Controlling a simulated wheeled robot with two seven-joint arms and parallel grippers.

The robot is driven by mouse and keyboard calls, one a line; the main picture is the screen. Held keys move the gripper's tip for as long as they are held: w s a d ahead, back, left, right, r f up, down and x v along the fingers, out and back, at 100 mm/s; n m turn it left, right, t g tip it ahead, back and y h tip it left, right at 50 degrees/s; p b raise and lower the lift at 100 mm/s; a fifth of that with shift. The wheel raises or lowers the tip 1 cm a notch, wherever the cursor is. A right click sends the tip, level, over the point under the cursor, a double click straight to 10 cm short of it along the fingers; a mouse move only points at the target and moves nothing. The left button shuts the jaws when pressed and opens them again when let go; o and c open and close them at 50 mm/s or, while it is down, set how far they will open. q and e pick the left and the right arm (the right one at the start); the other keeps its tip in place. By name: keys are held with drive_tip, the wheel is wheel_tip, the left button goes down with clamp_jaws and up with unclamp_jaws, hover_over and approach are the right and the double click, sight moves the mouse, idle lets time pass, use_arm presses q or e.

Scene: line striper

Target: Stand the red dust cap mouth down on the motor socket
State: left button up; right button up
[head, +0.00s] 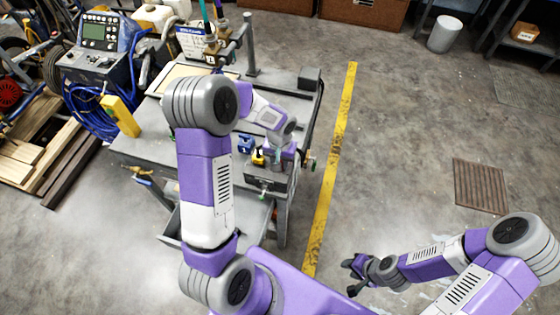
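I cannot make out the red dust cap or the motor socket in the head view. My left arm reaches over the grey work cart (150,152), and its wrist is above small items near the cart's right side. My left gripper (282,154) is largely hidden behind its own wrist, so its fingers and anything between them do not show. My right gripper (353,275) hangs over bare floor at the lower right, away from the cart. Its dark fingers look spread apart with nothing between them.
A small yellow item (258,157) and a blue item (245,143) sit on the cart beside my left wrist. A control box with a screen (100,33) and blue cables are at the left. Floor right of the yellow line (335,150) is clear around a grate (480,185).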

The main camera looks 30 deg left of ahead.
use_arm(q)
drive_tip(key=shift+f, duration=0.2)
drive_tip(key=o, duration=1)
drive_tip(key=shift+r, duration=0.1)
drive_tip(key=shift+r, duration=0.1)
drive_tip(key=shift+r, duration=0.3)
wheel_tip(320, 180, up, 12)
drive_tip(key=shift+f+p, duration=0.2)
drive_tip(key=shift+p, duration=0.65)
drive_tip(key=shift+f, duration=0.1)
